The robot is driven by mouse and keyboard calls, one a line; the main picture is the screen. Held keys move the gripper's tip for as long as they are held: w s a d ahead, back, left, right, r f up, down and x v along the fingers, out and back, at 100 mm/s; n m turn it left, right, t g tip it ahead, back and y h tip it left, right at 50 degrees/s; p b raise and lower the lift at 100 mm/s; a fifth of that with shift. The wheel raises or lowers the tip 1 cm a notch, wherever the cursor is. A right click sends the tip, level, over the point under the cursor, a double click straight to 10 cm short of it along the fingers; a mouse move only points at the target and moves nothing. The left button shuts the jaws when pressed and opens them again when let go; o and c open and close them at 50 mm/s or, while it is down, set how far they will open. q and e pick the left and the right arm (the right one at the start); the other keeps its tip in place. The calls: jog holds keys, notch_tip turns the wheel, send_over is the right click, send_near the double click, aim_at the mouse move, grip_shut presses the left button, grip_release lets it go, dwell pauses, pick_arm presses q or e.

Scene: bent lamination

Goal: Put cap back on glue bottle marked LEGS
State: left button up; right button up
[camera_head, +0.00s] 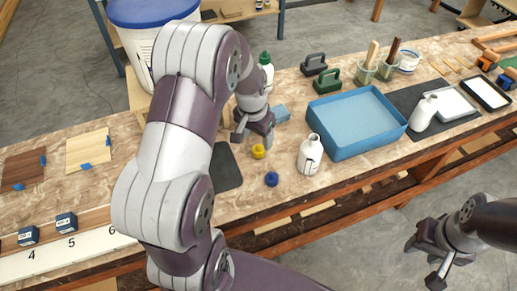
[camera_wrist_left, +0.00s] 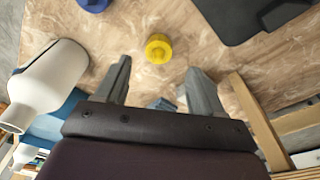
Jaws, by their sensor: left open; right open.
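A yellow cap (camera_head: 258,151) and a blue cap (camera_head: 271,179) lie on the bench. A white bottle (camera_head: 310,154) without a visible cap stands right of them; its label is too small to read. My left gripper (camera_head: 254,139) is open and empty above the bench, just behind the yellow cap. In the left wrist view the yellow cap (camera_wrist_left: 158,48) lies ahead of and between the open fingers (camera_wrist_left: 159,72). The white bottle (camera_wrist_left: 45,88) and part of the blue cap (camera_wrist_left: 93,4) also show there. My right gripper (camera_head: 428,262) is open and empty, off the bench's front edge.
A blue tray (camera_head: 357,124) stands right of the bottle. A green-capped bottle (camera_head: 266,68) stands behind my left gripper. A dark mat (camera_head: 225,170) lies left of the caps, partly hidden by my left arm.

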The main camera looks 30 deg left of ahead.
aim_at(258, 145)
pick_arm(q)
jog(key=f, duration=0.5)
jog(key=shift+w+d+f, duration=0.1)
jog(key=shift+w+d, duration=0.05)
jog(key=shift+w, duration=0.1)
jog(key=shift+c, duration=0.3)
jog(key=c, duration=1.1)
